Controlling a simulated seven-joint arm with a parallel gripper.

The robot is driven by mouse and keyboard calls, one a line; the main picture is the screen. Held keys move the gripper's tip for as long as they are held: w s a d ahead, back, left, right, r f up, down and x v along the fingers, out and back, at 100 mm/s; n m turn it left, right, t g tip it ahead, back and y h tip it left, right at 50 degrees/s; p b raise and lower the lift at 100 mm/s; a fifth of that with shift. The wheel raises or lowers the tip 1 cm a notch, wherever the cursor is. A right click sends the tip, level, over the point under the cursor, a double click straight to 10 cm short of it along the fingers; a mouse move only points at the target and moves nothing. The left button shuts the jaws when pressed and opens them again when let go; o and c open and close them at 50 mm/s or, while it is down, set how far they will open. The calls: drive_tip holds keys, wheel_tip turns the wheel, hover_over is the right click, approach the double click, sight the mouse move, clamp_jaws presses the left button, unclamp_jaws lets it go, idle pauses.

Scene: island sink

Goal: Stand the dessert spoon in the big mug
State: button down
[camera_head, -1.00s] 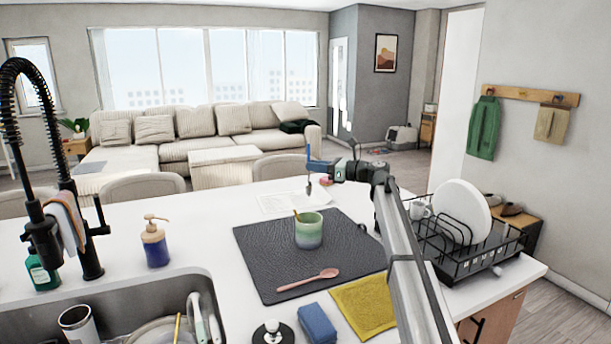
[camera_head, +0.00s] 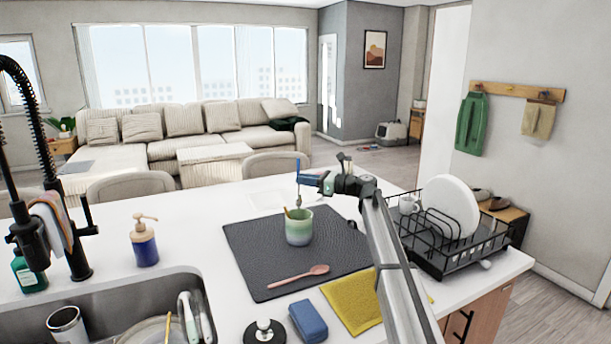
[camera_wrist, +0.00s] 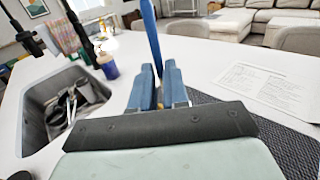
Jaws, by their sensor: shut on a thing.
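My gripper (camera_head: 301,179) is shut on a blue-handled spoon (camera_head: 298,168). The spoon is upright, handle up, its grey bowl end hanging below the fingers. In the wrist view the blue handle (camera_wrist: 151,35) rises between the blue fingers (camera_wrist: 157,82); the lower part is hidden. The green-to-grey mug (camera_head: 299,231) stands upright on the dark mat (camera_head: 258,265). The spoon's bowl end appears just above the mug's rim; I cannot tell whether it is over the opening or behind it. A brownish utensil (camera_head: 288,213) sticks out of the mug.
A pink spoon (camera_head: 298,277) lies on the mat. A yellow cloth (camera_head: 352,302) and blue sponge (camera_head: 308,321) lie in front. A dish rack (camera_head: 455,250) stands right, the sink (camera_head: 95,295) left. A paper sheet (camera_wrist: 265,88) lies beyond the mat.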

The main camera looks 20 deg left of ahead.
sight(300, 200)
drive_tip(key=shift+f, duration=3.9)
drive_tip(key=c, duration=1.1)
unclamp_jaws()
drive_tip(key=shift+o, duration=0.2)
drive_tip(key=shift+d, duration=0.1)
drive_tip(key=d, duration=1.3)
drive_tip(key=shift+d, duration=0.3)
